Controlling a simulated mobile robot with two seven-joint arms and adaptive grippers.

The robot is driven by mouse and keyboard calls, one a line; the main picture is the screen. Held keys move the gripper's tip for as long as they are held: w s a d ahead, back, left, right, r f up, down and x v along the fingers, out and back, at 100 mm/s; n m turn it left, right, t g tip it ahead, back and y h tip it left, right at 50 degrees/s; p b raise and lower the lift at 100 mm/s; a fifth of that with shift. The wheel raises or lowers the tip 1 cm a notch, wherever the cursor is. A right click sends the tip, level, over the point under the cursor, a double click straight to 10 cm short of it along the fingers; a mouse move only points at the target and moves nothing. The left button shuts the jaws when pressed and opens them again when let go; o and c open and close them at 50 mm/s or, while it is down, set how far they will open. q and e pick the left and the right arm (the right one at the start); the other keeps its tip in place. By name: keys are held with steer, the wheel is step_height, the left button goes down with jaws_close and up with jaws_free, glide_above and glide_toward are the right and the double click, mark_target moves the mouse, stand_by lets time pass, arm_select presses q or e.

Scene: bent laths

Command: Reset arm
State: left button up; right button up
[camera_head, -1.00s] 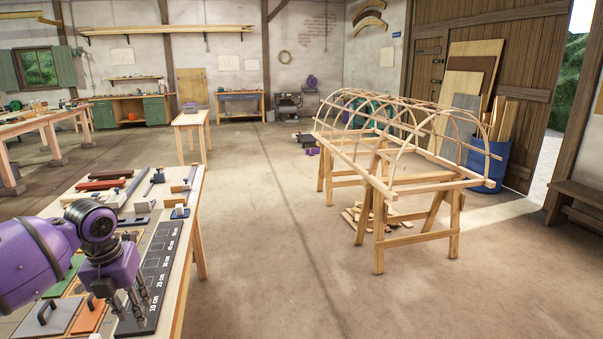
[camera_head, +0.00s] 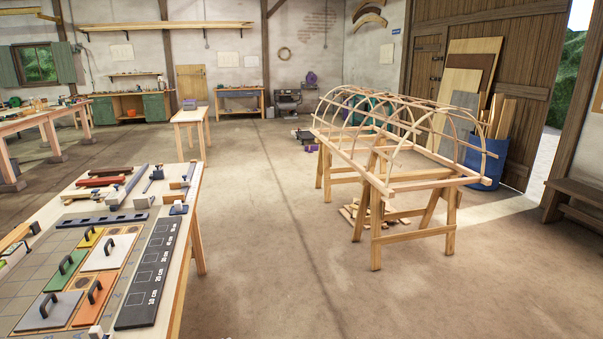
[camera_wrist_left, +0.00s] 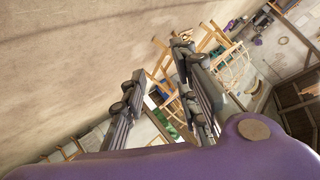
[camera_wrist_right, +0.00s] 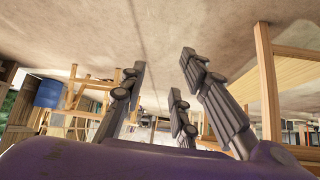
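My left gripper (camera_wrist_left: 165,80) shows in the left wrist view with its dark fingers spread apart and nothing between them. My right gripper (camera_wrist_right: 160,85) shows in the right wrist view, also with its fingers apart and empty. Neither gripper shows in the head view. Behind the fingers, both wrist views show the room tilted or upside down, with bare floor and wooden frames well away from the fingertips.
A workbench (camera_head: 190,232) stands at the near left, with a black measuring strip (camera_head: 150,275), handled coloured plates (camera_head: 108,252) and tools on it. A bent-lath frame (camera_head: 400,130) rests on trestles to the right. The floor between (camera_head: 270,240) is clear.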

arm_select(q)
steer(key=s+f+n+y, duration=0.1)
steer(key=s+f+n, duration=0.2)
steer(key=s, duration=0.8)
steer(key=s+f+n+g+y, duration=0.1)
steer(key=s+f+n, duration=0.3)
steer(key=s, duration=0.7)
steer(key=s+f+n+y+p, duration=0.1)
steer(key=s+f+n, duration=0.2)
steer(key=s+f, duration=0.3)
steer(key=s, duration=0.5)
steer(key=shift+s+f+n+g, duration=0.25)
steer(key=shift+f+n+g, duration=0.05)
steer(key=shift+f+g, duration=0.1)
steer(key=shift+a, duration=0.1)
